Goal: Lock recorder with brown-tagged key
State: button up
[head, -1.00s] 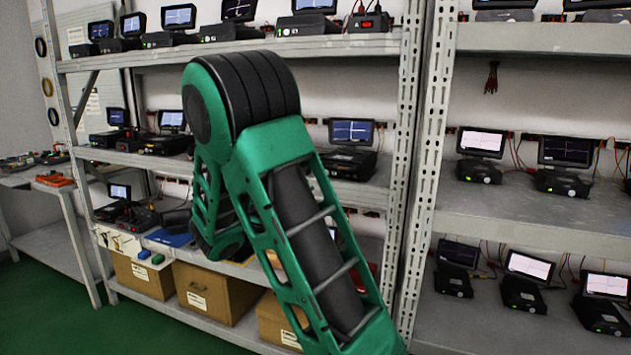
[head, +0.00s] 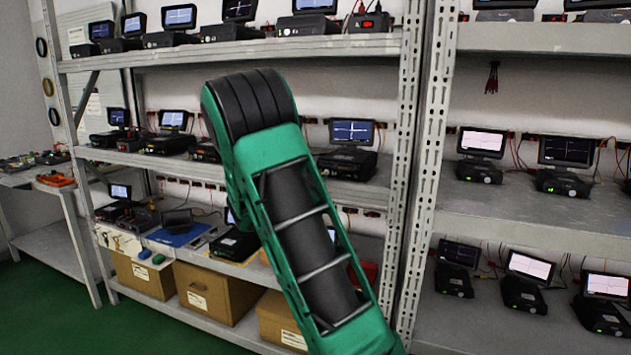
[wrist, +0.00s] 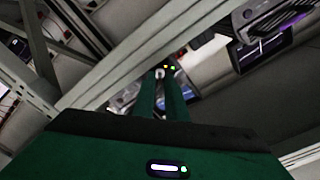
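My gripper (wrist: 160,78) shows in the wrist view as two green fingers close together, pointing at pale shelving. Something small and bright shows at the fingertips, too blurred to tell whether it is held. In the head view my green arm hides the gripper. Several recorder-like units with screens stand on the racks; one small unit (head: 120,193) is on the lower left shelf, and I cannot tell which is the task's recorder. Small tag-like pieces, one white (head: 110,239), one blue (head: 145,254) and one green (head: 158,259), show at that shelf's front edge. I cannot make out a brown-tagged key.
A blue mat (head: 178,236) lies on the lower left shelf. Cardboard boxes (head: 212,292) stand beneath it. A perforated rack upright (head: 408,190) rises right of my arm. A side table (head: 40,182) stands at far left. The green floor (head: 70,325) is clear at lower left.

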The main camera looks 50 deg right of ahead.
jog(key=shift+c, duration=0.3)
grip_shut()
jog(key=n, duration=1.7)
jog(key=shift+w+n, duration=0.1)
jog(key=shift+n, duration=0.3)
jog(key=shift+a, duration=0.1)
jog(key=shift+o, duration=0.3)
grip_release()
